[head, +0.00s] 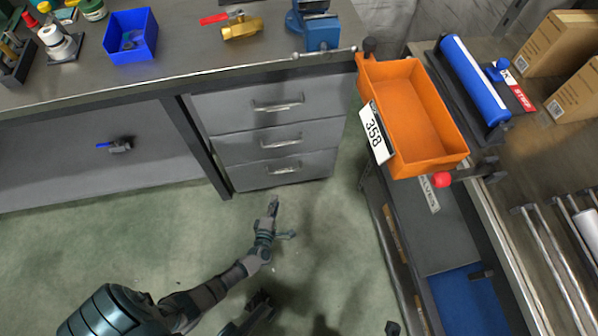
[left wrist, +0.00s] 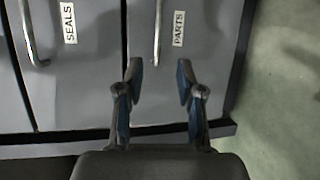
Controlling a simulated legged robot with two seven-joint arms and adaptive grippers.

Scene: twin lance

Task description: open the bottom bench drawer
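The bottom bench drawer (head: 252,178) is the lowest of three grey drawers under the bench and looks shut, flush with the others. Its bar handle (head: 282,170) runs across the front. In the left wrist view, which is turned sideways, this drawer (left wrist: 207,60) carries a PARTS label (left wrist: 178,28), and its handle (left wrist: 158,25) lies just beyond the fingertips, in line with the gap. My left gripper (head: 273,203) is in front of and below that handle. Its two fingers (left wrist: 159,80) are apart with nothing between them. I cannot make out my right gripper.
The middle drawer (left wrist: 75,80) is labelled SEALS. Green floor (head: 310,225) in front of the drawers is clear.

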